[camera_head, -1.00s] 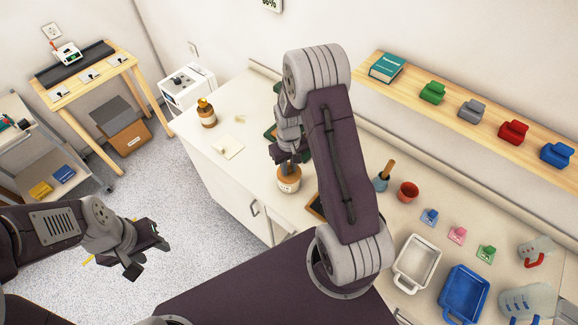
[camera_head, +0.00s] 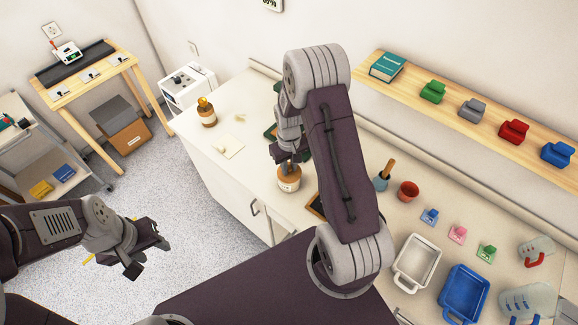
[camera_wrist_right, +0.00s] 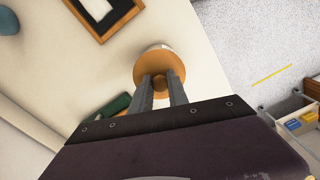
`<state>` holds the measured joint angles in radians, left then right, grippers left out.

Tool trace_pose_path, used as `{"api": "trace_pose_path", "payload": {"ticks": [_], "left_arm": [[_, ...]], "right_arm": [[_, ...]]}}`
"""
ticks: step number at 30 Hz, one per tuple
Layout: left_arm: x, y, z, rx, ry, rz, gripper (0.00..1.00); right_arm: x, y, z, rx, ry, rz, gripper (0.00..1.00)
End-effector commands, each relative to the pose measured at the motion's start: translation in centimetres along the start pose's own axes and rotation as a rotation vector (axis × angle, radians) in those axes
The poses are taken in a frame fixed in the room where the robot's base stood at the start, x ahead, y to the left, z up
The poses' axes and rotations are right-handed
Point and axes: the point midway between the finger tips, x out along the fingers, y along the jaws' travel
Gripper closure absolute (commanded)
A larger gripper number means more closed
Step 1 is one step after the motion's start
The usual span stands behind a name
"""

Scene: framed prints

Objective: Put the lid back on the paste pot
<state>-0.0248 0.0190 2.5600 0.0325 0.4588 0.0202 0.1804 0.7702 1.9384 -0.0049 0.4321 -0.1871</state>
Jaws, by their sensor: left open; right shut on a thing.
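The paste pot (camera_head: 288,185) stands upright on the white counter, a cream jar with a label. Its orange-brown lid (camera_head: 289,171) is at the pot's mouth, below my right gripper (camera_head: 289,160). In the right wrist view, the two fingers of the right gripper (camera_wrist_right: 161,88) are shut on the knob of the lid (camera_wrist_right: 160,66). A white strip of the pot (camera_wrist_right: 157,47) shows past the lid's far edge. I cannot tell whether the lid is fully seated. My left gripper (camera_head: 147,262) is open and empty over the floor, away from the counter.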

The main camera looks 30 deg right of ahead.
Motion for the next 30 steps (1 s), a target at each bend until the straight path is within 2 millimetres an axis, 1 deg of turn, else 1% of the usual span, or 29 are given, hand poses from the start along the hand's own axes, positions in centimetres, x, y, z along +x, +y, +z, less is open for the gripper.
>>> {"api": "trace_pose_path", "payload": {"ticks": [11, 12, 14, 15, 22, 23, 24, 25, 30], "left_arm": [[-0.12, 0.00, -0.01, 0.000, 0.000, 0.000, 0.56], [-0.12, 0.00, -0.01, 0.000, 0.000, 0.000, 0.56], [-0.12, 0.00, -0.01, 0.000, 0.000, 0.000, 0.56], [-0.12, 0.00, -0.01, 0.000, 0.000, 0.000, 0.56], [-0.12, 0.00, -0.01, 0.000, 0.000, 0.000, 0.56], [-0.12, 0.00, -0.01, 0.000, 0.000, 0.000, 0.56], [-0.11, 0.00, -0.01, 0.000, 0.000, 0.000, 0.56], [-0.11, 0.00, -0.01, 0.000, 0.000, 0.000, 0.56], [-0.11, 0.00, -0.01, 0.000, 0.000, 0.000, 0.56]], "right_arm": [[0.04, -0.01, 0.03, 0.000, 0.000, 0.000, 1.00], [0.04, -0.01, 0.03, 0.000, 0.000, 0.000, 0.77], [0.04, -0.01, 0.03, 0.000, 0.000, 0.000, 0.60], [0.04, -0.01, 0.03, 0.000, 0.000, 0.000, 0.54], [0.04, -0.01, 0.03, 0.000, 0.000, 0.000, 0.54], [0.04, -0.01, 0.03, 0.000, 0.000, 0.000, 0.46], [0.04, -0.01, 0.03, 0.000, 0.000, 0.000, 0.35], [0.04, -0.01, 0.03, 0.000, 0.000, 0.000, 0.33], [0.04, -0.01, 0.03, 0.000, 0.000, 0.000, 0.33]]}}
